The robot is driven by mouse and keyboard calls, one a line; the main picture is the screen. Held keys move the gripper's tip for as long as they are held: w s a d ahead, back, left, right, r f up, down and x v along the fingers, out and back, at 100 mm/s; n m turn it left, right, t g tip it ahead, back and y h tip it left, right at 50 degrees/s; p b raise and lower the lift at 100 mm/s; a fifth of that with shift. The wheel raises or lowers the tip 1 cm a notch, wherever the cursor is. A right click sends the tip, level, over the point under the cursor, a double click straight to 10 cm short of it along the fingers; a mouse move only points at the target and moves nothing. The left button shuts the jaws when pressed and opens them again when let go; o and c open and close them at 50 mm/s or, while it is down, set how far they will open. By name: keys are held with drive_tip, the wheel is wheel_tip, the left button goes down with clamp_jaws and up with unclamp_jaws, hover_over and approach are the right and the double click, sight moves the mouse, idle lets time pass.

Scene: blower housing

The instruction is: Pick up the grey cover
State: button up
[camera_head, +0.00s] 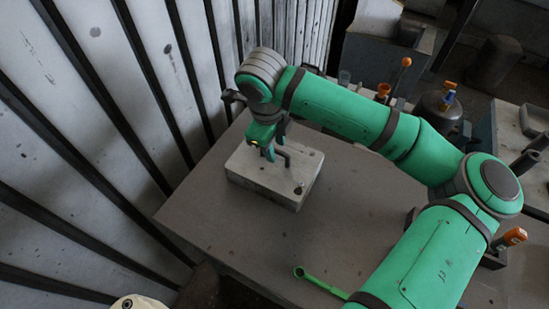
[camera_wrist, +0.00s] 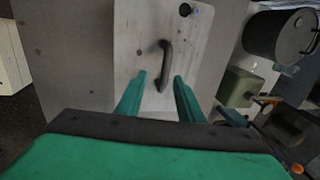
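The grey cover (camera_head: 250,182) is a flat, light block lying on the table, with a dark bar handle (camera_head: 300,156) and a round dark knob near its front right corner. In the wrist view the cover (camera_wrist: 135,30) shows with its curved handle (camera_wrist: 165,62) upright near the middle. My gripper (camera_head: 268,155) is above the cover, by the handle. In the wrist view its two green fingers (camera_wrist: 159,80) are apart, one on each side of the handle's near end. I see a gap between each finger and the handle.
The grey table (camera_head: 220,225) is clear in front of the cover. A green wrench-like tool (camera_head: 318,282) lies near its front edge. A slatted wall (camera_head: 90,130) stands close at left. Orange-handled tools (camera_head: 400,70) and a dark round canister (camera_head: 438,108) stand behind my arm.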

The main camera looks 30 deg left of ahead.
sight(279, 151)
drive_tip(key=shift+w+f, duration=0.3)
drive_tip(key=shift+f, duration=0.4)
drive_tip(key=shift+w+f, duration=0.25)
drive_tip(key=shift+f, duration=0.5)
drive_tip(key=shift+w+f, duration=0.3)
drive_tip(key=shift+f, duration=0.4)
drive_tip(key=shift+w, duration=0.1)
clamp_jaws()
drive_tip(key=shift+a, duration=0.1)
drive_tip(key=shift+d, duration=0.25)
drive_tip(key=shift+r, duration=0.2)
wheel_tip(279, 151, up, 3)
drive_tip(key=shift+a+r, duration=0.1)
drive_tip(key=s+d+r, duration=0.7)
drive_tip(key=s+r, duration=0.3)
drive_tip(key=s, duration=0.2)
wheel_tip(279, 151, up, 7)
drive_tip(key=shift+d+r, duration=0.2)
drive_tip(key=shift+d, duration=0.1)
